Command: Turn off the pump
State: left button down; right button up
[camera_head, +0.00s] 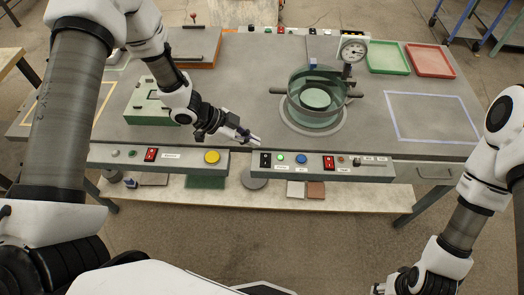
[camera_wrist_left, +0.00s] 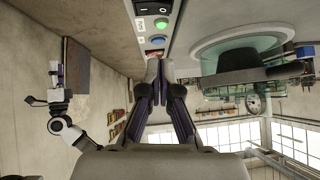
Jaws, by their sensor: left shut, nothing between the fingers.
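The right control panel (camera_head: 340,172) on the table's front edge carries a black switch (camera_head: 265,160), a lit green button (camera_head: 281,158), a blue button (camera_head: 301,158) and a red rocker switch (camera_head: 328,162). My left gripper (camera_head: 256,140) is shut and empty, just behind the black switch and green button. In the left wrist view its closed fingertips (camera_wrist_left: 156,66) point towards the panel, with the green button (camera_wrist_left: 161,22) visible beyond. My right gripper (camera_head: 380,288) is at the bottom edge, partly cut off.
A glass vessel (camera_head: 309,118) with a gauge (camera_head: 353,50) stands right of my left gripper. The left panel (camera_head: 180,160) has a red rocker and a yellow button. A green box (camera_head: 150,108) and green and red trays (camera_head: 430,61) are on the table.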

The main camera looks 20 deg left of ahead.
aim_at(269, 156)
pick_arm(q)
jog(key=x, duration=0.4)
jog(key=shift+w+p, duration=0.1)
jog(key=shift+p, duration=0.2)
jog(key=f, duration=0.1)
jog(key=f+p, duration=0.1)
jog(key=f, duration=0.1)
jog(key=shift+w+f, duration=0.25)
jog(key=shift+f, duration=0.05)
jog(key=shift+a+f, duration=0.1)
jog(key=shift+f, duration=0.2)
jog(key=shift+f+b, duration=0.25)
jog(key=shift+b, duration=0.05)
